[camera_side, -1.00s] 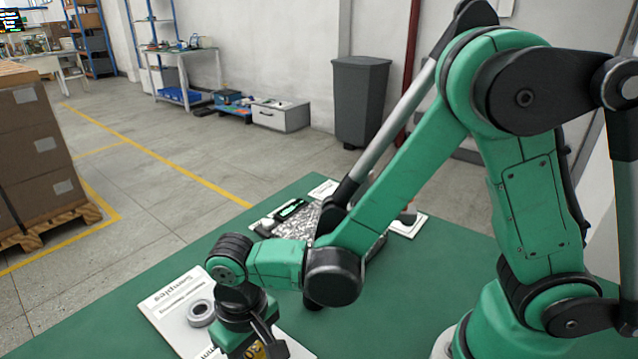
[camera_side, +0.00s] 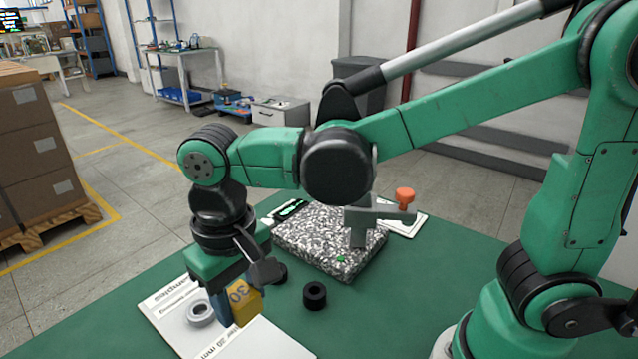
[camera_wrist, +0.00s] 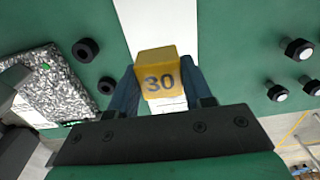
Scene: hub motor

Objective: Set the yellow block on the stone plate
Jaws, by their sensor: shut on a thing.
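The yellow block (camera_side: 243,303), marked 30, is between the fingers of my gripper (camera_side: 232,306), which is shut on it. It also shows in the wrist view (camera_wrist: 160,80), with a blue finger on each side. In the side view the block is above the white sample sheet; its exact height is hard to tell. The speckled stone plate (camera_side: 311,245) lies on the green table behind and to the right of my gripper. In the wrist view the stone plate (camera_wrist: 62,92) is at the left, apart from the block.
A black ring (camera_side: 314,296) lies on the table in front of the plate. A grey ring (camera_side: 200,313) lies on the white sheet (camera_side: 172,300). A small green spot (camera_side: 341,258) marks the plate.

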